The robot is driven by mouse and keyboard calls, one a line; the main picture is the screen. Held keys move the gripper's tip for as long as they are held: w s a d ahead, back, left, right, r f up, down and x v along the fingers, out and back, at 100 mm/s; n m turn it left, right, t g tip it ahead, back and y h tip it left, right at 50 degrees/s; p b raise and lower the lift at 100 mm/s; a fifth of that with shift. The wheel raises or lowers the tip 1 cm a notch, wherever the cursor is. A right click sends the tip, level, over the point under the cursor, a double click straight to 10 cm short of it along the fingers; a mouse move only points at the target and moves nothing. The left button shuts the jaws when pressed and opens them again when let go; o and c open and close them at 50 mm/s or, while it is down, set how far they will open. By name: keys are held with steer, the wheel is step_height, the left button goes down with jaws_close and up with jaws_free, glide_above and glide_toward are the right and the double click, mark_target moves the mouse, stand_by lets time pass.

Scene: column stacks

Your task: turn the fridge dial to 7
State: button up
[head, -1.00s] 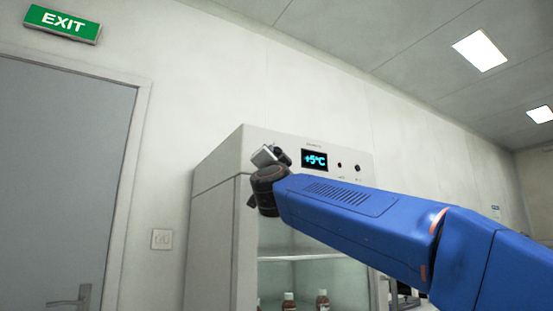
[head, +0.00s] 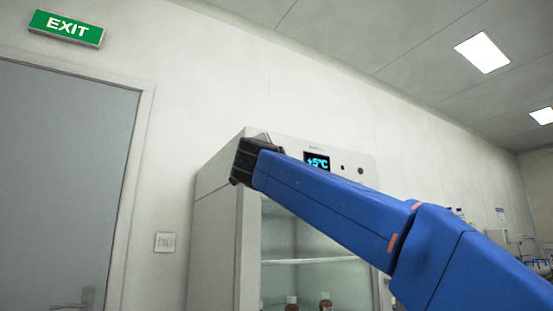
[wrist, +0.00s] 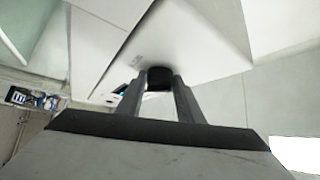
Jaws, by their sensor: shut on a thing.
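The fridge (head: 214,235) is a tall pale cabinet with a glass front, and it stands against the wall in the head view. Its display (head: 317,161) reads +5°C. In the wrist view a black dial (wrist: 160,76) sits on the fridge's white panel (wrist: 205,45). My gripper (wrist: 159,84) is shut on the dial, one finger on each side. Any mark on the dial does not show. In the head view my arm and dark wrist cover the dial and my fingers.
Two small dark knobs or lights (head: 351,169) sit right of the display. Brown-capped bottles (head: 325,304) stand inside the fridge. A grey door (head: 60,190) and a light switch (head: 165,242) are to the left. An exit sign (head: 66,28) hangs above.

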steer(key=o, duration=1)
steer(key=shift+d, duration=0.1)
steer(key=v, duration=1.7)
steer(key=shift+s+f, duration=0.1)
steer(key=shift+s, duration=0.05)
